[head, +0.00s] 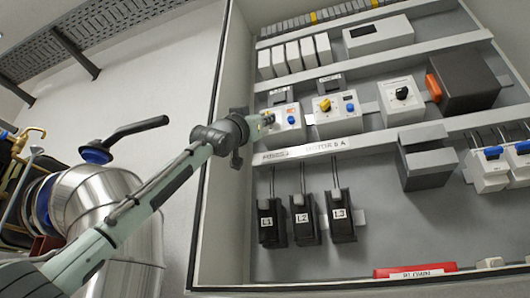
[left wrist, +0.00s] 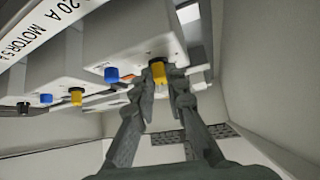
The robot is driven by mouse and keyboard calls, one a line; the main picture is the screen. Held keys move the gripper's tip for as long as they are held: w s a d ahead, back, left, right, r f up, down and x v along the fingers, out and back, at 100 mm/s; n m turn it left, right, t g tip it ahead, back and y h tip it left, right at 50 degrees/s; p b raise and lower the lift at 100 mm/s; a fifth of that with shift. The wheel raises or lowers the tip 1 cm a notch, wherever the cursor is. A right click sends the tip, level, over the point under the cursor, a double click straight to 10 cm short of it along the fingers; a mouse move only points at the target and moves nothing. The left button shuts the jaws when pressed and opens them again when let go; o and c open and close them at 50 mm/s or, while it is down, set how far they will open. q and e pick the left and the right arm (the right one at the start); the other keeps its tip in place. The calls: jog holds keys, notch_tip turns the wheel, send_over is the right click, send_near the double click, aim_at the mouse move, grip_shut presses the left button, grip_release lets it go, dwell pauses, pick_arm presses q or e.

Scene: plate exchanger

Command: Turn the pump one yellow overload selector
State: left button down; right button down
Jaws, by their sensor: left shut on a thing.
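My left gripper (head: 262,121) reaches into the open cabinet from the left, at the leftmost white overload module (head: 289,133). In the left wrist view the fingers of my left gripper (left wrist: 165,82) are closed on a yellow selector knob (left wrist: 158,70) on that module's face. A blue button (left wrist: 111,74) sits beside the knob; this blue button also shows in the head view (head: 291,119). A second module (head: 338,126) to the right has its own yellow selector (head: 325,105) and blue button. I cannot read which module is pump one. My right gripper is not in view.
Farther right are a module with a black knob (head: 402,93) and a dark box with an orange handle (head: 434,87). Black blocks marked L1, L2 and L3 (head: 303,220) hang below the label strip (head: 325,147). The cabinet's left wall (head: 222,150) stands close to my left arm.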

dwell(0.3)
pick_arm(q)
jog(key=c, duration=1.5)
grip_release()
jog(key=shift+c, duration=0.2)
jog(key=shift+f, duration=0.1)
jog(key=v, duration=1.1)
jog(key=shift+s+a+f, duration=0.25)
